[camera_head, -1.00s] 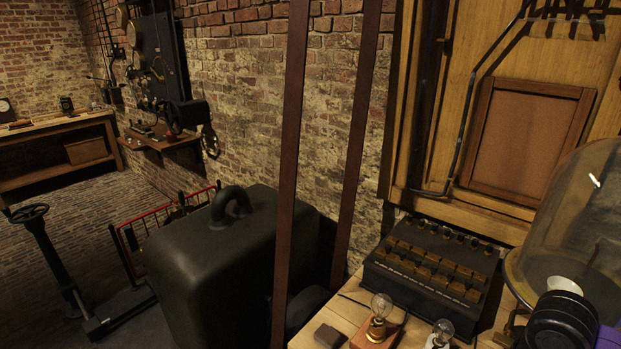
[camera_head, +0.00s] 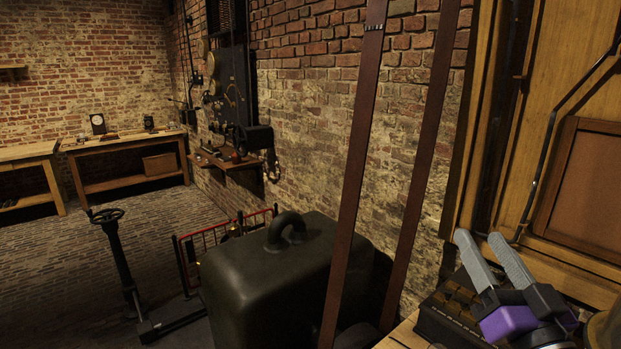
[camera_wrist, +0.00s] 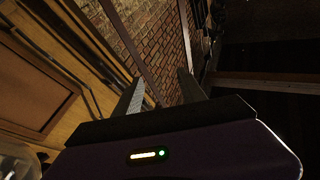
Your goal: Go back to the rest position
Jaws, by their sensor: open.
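My gripper (camera_head: 483,243) is at the lower right of the head view, raised in front of the wooden wall panel and above the dark terminal box on the bench. Its two grey fingers stand apart and point up, with nothing between them. In the wrist view my gripper (camera_wrist: 160,92) shows both fingers apart, with brick wall seen between them. The purple housing fills the bottom of that view.
A dark terminal box (camera_head: 459,307) stands on the workbench (camera_head: 402,338). A large dark case (camera_head: 270,272) stands left of brown upright straps (camera_head: 355,180). A handwheel post (camera_head: 119,252) and a red rack (camera_head: 208,246) stand farther left. Open brick floor (camera_head: 60,265) lies at the left.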

